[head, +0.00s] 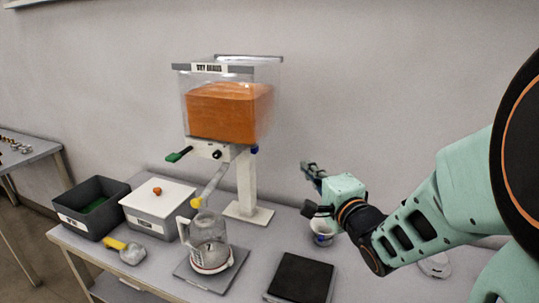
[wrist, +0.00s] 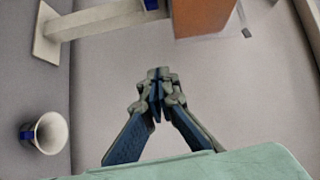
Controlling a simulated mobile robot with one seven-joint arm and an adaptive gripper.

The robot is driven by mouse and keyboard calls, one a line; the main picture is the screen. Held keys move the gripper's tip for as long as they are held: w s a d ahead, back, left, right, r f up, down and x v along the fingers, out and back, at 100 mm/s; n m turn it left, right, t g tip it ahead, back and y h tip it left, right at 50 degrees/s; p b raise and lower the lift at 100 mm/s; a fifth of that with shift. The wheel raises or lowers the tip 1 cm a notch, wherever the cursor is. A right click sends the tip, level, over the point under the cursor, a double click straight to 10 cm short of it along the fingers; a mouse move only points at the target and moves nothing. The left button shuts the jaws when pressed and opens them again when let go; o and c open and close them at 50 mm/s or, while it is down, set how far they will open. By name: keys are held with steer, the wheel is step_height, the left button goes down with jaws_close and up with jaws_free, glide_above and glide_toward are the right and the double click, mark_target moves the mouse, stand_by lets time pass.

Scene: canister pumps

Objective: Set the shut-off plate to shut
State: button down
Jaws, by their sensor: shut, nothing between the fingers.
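The dispenser's clear hopper (head: 228,110) holds orange material on a white stand. Below it a green-ended handle (head: 179,154) sticks out to the left. A small blue part (head: 254,149) shows at the right of the hopper's underside. I cannot tell for certain which of these is the shut-off plate, nor its setting. A yellow-tipped chute (head: 197,202) slopes down to the left. My gripper (head: 306,166) is shut and empty, right of the stand and apart from it. In the wrist view its fingertips (wrist: 158,76) meet, with the orange hopper (wrist: 203,15) beyond.
A clear jug (head: 209,242) stands on a grey pad (head: 183,268) below the chute. A white lidded box (head: 157,204), a dark bin (head: 92,201) and a scoop (head: 130,253) are at left. A cup (head: 321,233) and a black pad (head: 301,278) are at right.

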steer(key=w+a+y, duration=0.1)
steer(key=w+a, duration=0.8)
steer(key=a, duration=0.1)
steer(key=shift+a+f+y, duration=0.2)
steer(key=shift+y, duration=0.1)
steer(key=a+b, duration=0.1)
steer(key=w+a, duration=0.1)
steer(key=a, duration=0.1)
steer(key=shift+w+a+r+b, duration=0.1)
steer(key=shift+w+a+b, duration=0.05)
steer(key=shift+a+b, duration=0.15)
stand_by(0.3)
